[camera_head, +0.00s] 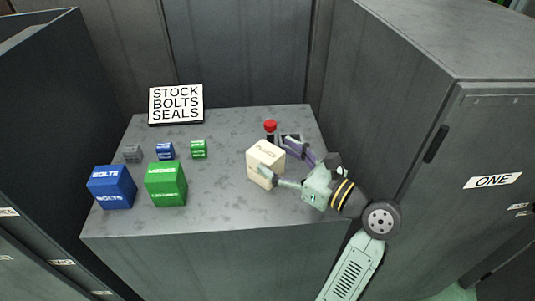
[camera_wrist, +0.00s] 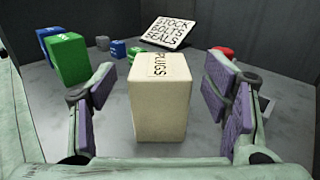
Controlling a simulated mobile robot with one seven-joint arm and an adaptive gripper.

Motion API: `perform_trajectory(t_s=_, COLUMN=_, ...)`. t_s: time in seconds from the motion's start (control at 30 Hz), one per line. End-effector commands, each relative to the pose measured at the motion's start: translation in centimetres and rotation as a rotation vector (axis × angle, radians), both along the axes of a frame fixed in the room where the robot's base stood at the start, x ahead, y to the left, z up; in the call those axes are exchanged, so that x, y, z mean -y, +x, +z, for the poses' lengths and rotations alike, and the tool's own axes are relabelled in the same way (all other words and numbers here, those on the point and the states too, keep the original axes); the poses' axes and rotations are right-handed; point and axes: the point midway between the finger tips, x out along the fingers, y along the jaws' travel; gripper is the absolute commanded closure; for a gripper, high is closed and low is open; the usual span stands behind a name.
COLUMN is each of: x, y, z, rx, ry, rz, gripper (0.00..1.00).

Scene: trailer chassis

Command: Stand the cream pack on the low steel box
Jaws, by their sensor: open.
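The cream pack (camera_head: 263,158) stands upright on a grey steel top (camera_head: 222,175), near its right side. In the wrist view the cream pack (camera_wrist: 158,108) reads "PLUGS" on its upper face. My gripper (camera_head: 281,160) reaches in from the right, level with the pack. In the wrist view my gripper (camera_wrist: 165,100) is open, one finger either side of the pack, with a gap at each side. I cannot tell for sure which thing is the low steel box; a small dark grey item (camera_head: 291,140) lies partly hidden behind my gripper.
A blue box (camera_head: 111,188) and a green box (camera_head: 166,185) stand at the left. Smaller grey (camera_head: 132,153), blue (camera_head: 165,151) and green (camera_head: 198,149) boxes stand behind. A sign (camera_head: 176,104) stands at the back, a red-capped item (camera_head: 270,127) behind the pack. Tall cabinets flank the top.

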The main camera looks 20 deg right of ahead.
Motion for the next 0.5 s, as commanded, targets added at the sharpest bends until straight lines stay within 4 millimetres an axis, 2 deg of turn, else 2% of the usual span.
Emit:
perform_trajectory(t_s=0.1, x=1.4, y=-2.4, z=-0.2, rx=0.001, ry=-0.002, rz=-0.004, gripper=0.31)
perform_trajectory(t_s=0.23, x=2.6, y=-4.5, z=-0.1, rx=0.001, ry=-0.002, rz=-0.004, gripper=0.31)
perform_trajectory(t_s=0.5, x=3.7, y=-6.7, z=0.0, rx=0.0, ry=-0.001, rz=0.0, gripper=0.31)
